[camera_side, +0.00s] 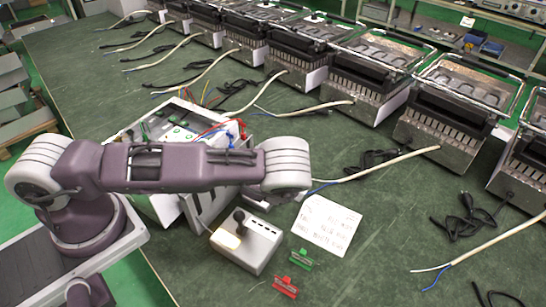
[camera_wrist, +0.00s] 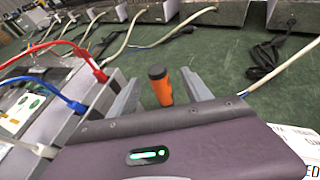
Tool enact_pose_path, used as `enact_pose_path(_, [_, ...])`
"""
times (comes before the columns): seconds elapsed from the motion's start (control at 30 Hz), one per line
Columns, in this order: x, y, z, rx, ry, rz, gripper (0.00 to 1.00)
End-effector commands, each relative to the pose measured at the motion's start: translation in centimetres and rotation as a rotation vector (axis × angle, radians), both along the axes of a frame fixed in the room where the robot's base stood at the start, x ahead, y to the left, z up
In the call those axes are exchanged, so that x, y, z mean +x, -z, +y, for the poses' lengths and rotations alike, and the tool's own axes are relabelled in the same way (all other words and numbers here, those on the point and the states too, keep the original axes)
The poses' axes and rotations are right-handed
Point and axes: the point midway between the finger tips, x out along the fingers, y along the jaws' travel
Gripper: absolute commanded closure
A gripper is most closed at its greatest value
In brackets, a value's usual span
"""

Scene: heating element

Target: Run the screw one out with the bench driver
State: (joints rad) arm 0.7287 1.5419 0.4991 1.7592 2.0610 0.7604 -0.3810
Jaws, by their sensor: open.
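An orange-handled tool with a black end (camera_wrist: 160,86), which looks like the bench driver, shows in the wrist view. My gripper (camera_wrist: 162,92) is open, with one grey finger on each side of the handle and visible space beside it. In the side view my gripper and the tool are hidden behind my arm. The opened heating unit (camera_side: 158,200), with green parts and red and blue wires inside, stands behind and under my arm. Its edge and wires (camera_wrist: 75,80) show at the left of the wrist view. I cannot make out screw one.
A pale box with a black knob (camera_side: 246,243) stands in front. Near it lie a written paper sheet (camera_side: 327,224), a green clip (camera_side: 301,258) and a red clip (camera_side: 286,287). Several metal heaters (camera_side: 445,130) with trailing cables line the back.

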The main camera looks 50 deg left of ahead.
Motion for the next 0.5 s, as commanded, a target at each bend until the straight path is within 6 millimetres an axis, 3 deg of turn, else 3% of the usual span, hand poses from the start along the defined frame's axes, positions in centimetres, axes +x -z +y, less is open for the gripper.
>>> enact_pose_path(0.27, [2.8,2.8,2.7,-0.001,-0.004,0.0,0.43])
enact_pose_path(0.5, [4.2,3.4,3.6,-0.003,-0.004,0.0,0.43])
